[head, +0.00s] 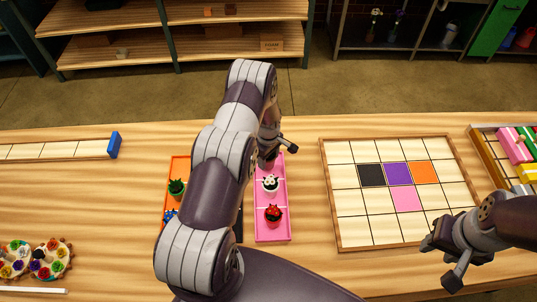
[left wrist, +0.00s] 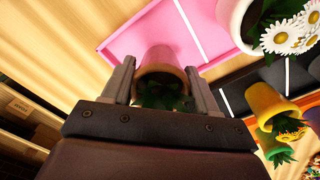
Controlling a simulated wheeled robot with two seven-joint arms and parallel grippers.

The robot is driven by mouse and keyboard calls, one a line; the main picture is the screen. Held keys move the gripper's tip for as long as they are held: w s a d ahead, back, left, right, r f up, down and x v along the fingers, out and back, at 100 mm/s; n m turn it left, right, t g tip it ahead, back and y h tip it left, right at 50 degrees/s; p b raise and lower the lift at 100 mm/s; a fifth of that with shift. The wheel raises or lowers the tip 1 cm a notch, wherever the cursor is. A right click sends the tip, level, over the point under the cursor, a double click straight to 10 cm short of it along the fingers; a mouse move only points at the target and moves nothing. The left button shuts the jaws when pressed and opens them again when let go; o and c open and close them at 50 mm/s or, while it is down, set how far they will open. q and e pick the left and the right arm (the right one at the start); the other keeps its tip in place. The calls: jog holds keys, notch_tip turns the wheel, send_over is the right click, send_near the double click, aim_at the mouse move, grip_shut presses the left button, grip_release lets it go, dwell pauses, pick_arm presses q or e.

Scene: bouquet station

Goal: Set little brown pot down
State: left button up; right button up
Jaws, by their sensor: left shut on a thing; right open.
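The little brown pot (left wrist: 168,60) with a dark green plant is between the fingers of my left gripper (left wrist: 162,82) in the left wrist view, over the pink tray (left wrist: 120,32). I cannot tell whether its base touches the tray. In the head view my left gripper (head: 269,160) is at the far end of the pink tray (head: 272,236), and my arm hides the pot. My right gripper (head: 448,262) is open and empty by the tile board.
An orange tray (head: 181,163) with small plants is left of my arm. A dark tray (left wrist: 240,103) and a yellow pot (left wrist: 272,105) show in the left wrist view. A tile board (head: 369,235) is to the right.

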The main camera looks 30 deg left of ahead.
pick_arm(q)
jog(key=shift+f, duration=0.3)
jog(key=shift+w+f, duration=0.25)
jog(key=shift+f, duration=0.2)
jog(key=o, duration=1.3)
jog(key=shift+s, duration=0.15)
